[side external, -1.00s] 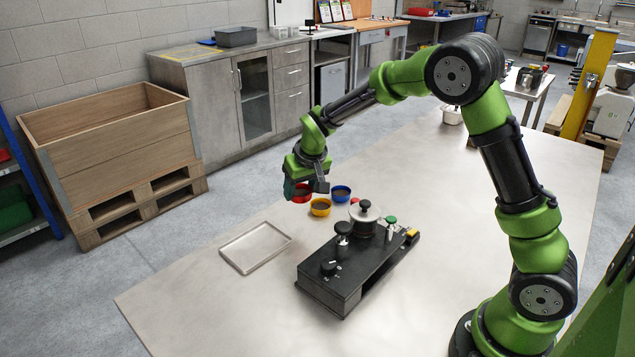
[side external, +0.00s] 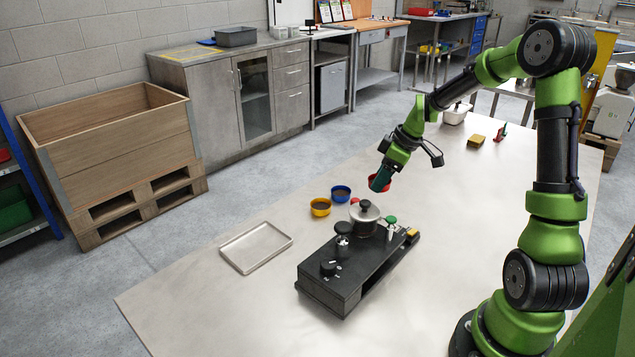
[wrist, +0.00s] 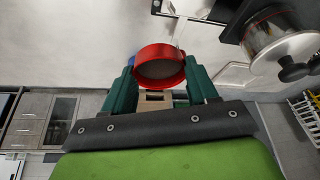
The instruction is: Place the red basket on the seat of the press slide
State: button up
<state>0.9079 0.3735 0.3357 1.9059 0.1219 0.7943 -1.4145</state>
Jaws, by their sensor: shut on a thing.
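The red basket (wrist: 157,72) is a short round cup with a grey inner face, held between my green fingers in the wrist view. In the side view the red basket (side external: 386,181) is partly hidden by my gripper (side external: 380,184), which is shut on it above the table, behind and right of the black press unit (side external: 340,290). The unit carries a steel pot with a black knob (side external: 365,219), black knobs and a green-topped post (side external: 391,222). The steel pot (wrist: 285,45) also shows at upper right in the wrist view. I cannot make out the slide's seat clearly.
A yellow cup (side external: 320,208) and a blue cup (side external: 341,192) stand behind the press unit. An empty metal tray (side external: 256,247) lies to its left. A pale container (side external: 456,114) and a yellow-brown block (side external: 476,141) stand at the far end. The table's right side is largely clear.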

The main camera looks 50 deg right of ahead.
jog(key=s+a+r+n+g+y, duration=0.2)
jog(key=s+a+n+g+y, duration=0.15)
jog(key=n, duration=0.95)
jog(key=shift+n+g+h, duration=0.25)
jog(key=shift+n+g, duration=0.1)
jog(key=shift+n, duration=0.05)
jog(key=f, duration=1)
jog(key=shift+s+a, duration=0.15)
jog(key=shift+a, duration=0.1)
jog(key=shift+f, duration=0.1)
jog(key=o, duration=1)
